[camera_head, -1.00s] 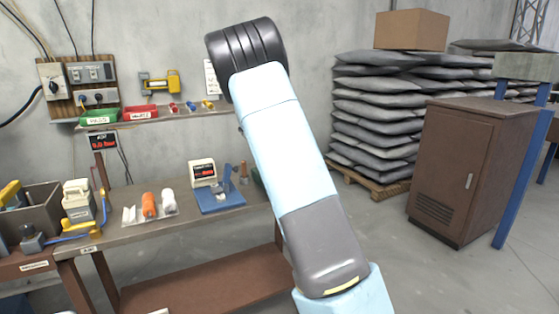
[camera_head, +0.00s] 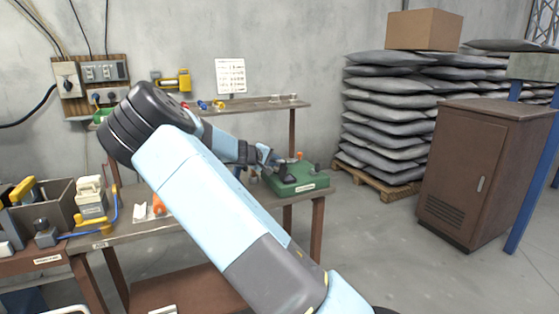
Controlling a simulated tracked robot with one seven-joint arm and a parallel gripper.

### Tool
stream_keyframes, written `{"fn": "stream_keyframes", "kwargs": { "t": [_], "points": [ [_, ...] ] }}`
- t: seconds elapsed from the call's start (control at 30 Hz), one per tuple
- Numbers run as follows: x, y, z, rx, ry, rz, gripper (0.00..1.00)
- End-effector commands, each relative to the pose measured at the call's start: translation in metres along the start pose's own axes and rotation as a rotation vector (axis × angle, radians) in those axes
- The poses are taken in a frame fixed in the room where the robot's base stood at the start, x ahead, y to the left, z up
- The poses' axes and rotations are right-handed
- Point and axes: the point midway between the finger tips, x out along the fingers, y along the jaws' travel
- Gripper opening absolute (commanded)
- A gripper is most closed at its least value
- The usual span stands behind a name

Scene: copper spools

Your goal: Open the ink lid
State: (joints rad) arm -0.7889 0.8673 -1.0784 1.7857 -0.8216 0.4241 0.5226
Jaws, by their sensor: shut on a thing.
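A green box (camera_head: 297,181) with a pale label on its front stands at the right end of the workbench in the head view. Small dark and orange parts show on its top. My gripper (camera_head: 269,160) is at the box's left rear side, small in the picture and partly merged with dark parts there. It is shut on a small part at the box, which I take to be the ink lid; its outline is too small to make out. I cannot tell whether the lid is raised.
A wall shelf (camera_head: 262,104) runs above and behind. A brown cabinet (camera_head: 460,180) and stacked sacks (camera_head: 385,140) stand at right. Floor between is clear.

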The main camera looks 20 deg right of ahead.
Motion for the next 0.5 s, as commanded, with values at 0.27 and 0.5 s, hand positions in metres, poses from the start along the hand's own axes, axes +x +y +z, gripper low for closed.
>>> {"fn": "stream_keyframes", "kwargs": {
  "t": [0.27,0.5],
  "points": [
    [-0.0071,-0.0128,-0.0036,-0.049,0.003,0.102,0.00],
    [-0.0093,-0.0167,-0.0040,-0.069,0.002,0.153,0.00]
  ]
}}
